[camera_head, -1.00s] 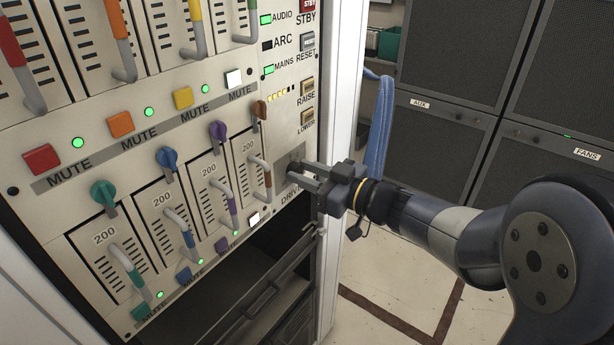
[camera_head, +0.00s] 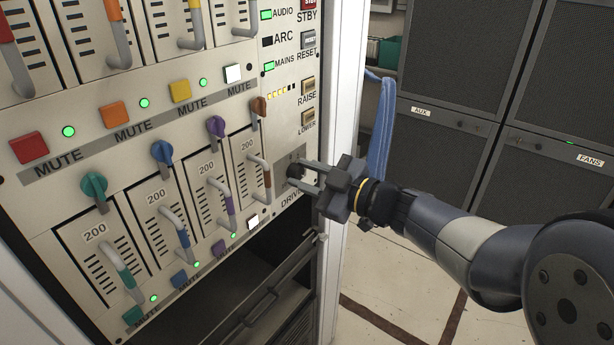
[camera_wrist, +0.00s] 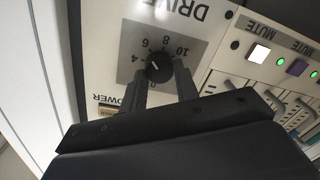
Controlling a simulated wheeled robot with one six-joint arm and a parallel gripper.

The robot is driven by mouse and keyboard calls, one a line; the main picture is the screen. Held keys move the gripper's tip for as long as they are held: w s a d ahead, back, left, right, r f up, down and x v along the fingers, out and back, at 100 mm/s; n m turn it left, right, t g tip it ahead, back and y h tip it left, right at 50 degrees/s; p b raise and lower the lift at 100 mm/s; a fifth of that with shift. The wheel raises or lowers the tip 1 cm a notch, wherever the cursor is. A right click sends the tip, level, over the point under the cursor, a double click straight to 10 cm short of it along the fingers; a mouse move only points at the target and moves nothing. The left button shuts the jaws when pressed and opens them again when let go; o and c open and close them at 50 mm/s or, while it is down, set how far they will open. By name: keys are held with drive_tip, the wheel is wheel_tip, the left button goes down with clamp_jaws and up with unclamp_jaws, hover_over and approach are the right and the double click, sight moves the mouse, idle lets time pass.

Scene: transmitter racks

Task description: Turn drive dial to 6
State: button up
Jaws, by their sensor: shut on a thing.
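The drive dial (camera_head: 295,170) is a round black knob on a grey square plate at the right edge of the rack panel, above the DRIVE label. In the wrist view the dial (camera_wrist: 158,67) appears upside down, with numbers around it. Its short white mark points up and left, towards the 4 to 6 side; the exact setting is hard to read. My gripper (camera_head: 300,172) reaches in from the right and is shut on the dial. In the wrist view its two fingers (camera_wrist: 161,75) straddle the knob and hide part of the scale.
LOWER (camera_head: 307,119) and RAISE (camera_head: 308,87) buttons sit above the dial. An orange-brown knob (camera_head: 259,106) and a lever (camera_head: 262,170) lie to its left. The white rack edge (camera_head: 340,120) and a blue cable bundle (camera_head: 382,130) are close to my wrist. Open floor lies right.

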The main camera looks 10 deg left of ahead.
drive_tip(key=o, duration=1)
drive_tip(key=shift+c, duration=0.2)
drive_tip(key=shift+d, duration=0.1)
drive_tip(key=v, duration=1)
drive_tip(key=shift+s+d, duration=0.15)
drive_tip(key=shift+d, duration=0.1)
drive_tip(key=shift+a, duration=0.1)
drive_tip(key=x, duration=1)
drive_tip(key=shift+a, duration=0.25)
drive_tip(key=shift+w, duration=0.2)
